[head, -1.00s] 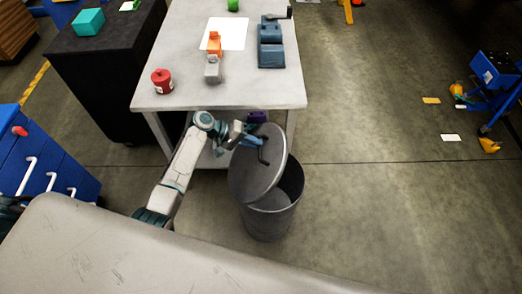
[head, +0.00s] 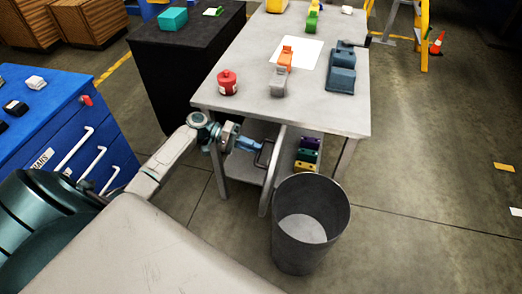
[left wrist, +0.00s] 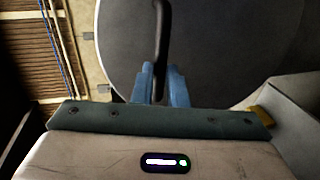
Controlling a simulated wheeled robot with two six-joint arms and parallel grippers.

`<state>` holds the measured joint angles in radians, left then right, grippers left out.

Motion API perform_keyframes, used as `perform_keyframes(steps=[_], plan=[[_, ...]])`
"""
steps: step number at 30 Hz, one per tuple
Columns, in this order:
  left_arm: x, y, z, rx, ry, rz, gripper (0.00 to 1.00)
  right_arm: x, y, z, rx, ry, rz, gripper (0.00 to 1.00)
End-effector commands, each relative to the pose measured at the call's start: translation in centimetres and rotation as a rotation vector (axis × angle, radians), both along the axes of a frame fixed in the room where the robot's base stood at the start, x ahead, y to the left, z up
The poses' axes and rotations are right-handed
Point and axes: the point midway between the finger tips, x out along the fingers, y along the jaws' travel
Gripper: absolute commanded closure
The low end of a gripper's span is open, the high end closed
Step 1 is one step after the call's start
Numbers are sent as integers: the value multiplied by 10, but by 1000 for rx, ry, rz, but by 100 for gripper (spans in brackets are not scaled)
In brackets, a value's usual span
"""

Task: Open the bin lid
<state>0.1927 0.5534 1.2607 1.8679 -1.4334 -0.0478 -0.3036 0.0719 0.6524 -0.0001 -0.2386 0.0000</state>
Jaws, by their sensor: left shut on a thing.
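The grey round bin (head: 288,235) stands on the floor in front of the workbench. Its mouth is uncovered and I see down to its pale bottom. The bin lid (head: 273,172) is upright, nearly edge-on, at the left of the bin's rim; whether it touches the rim I cannot tell. My left gripper (head: 259,148) is shut on the lid's dark handle (head: 267,153). In the left wrist view the blue fingers (left wrist: 160,86) close around the handle (left wrist: 162,38), with the lid's grey disc (left wrist: 225,50) filling the background. My right gripper is not in view.
The workbench (head: 235,110) is close behind the lid, with a red canister (head: 228,82) and a blue vise-like block (head: 341,75) on top. Its lower shelf holds small coloured bins (head: 308,153). A blue drawer cabinet (head: 75,125) stands left.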

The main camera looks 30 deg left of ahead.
Motion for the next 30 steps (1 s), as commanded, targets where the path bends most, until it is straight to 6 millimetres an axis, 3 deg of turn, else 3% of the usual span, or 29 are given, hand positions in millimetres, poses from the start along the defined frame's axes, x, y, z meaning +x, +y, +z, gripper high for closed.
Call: perform_keyframes(steps=[1,16,17,20,30], plan=[[-7,3,-17,11,24,-1,100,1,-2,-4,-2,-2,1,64],[-9,4,-18,7,23,-4,100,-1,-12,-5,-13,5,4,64],[-9,4,-18,7,23,-4,84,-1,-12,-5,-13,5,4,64],[-9,4,-17,7,24,-5,66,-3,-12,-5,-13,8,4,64],[-6,5,-12,7,16,-1,66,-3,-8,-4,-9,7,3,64]])
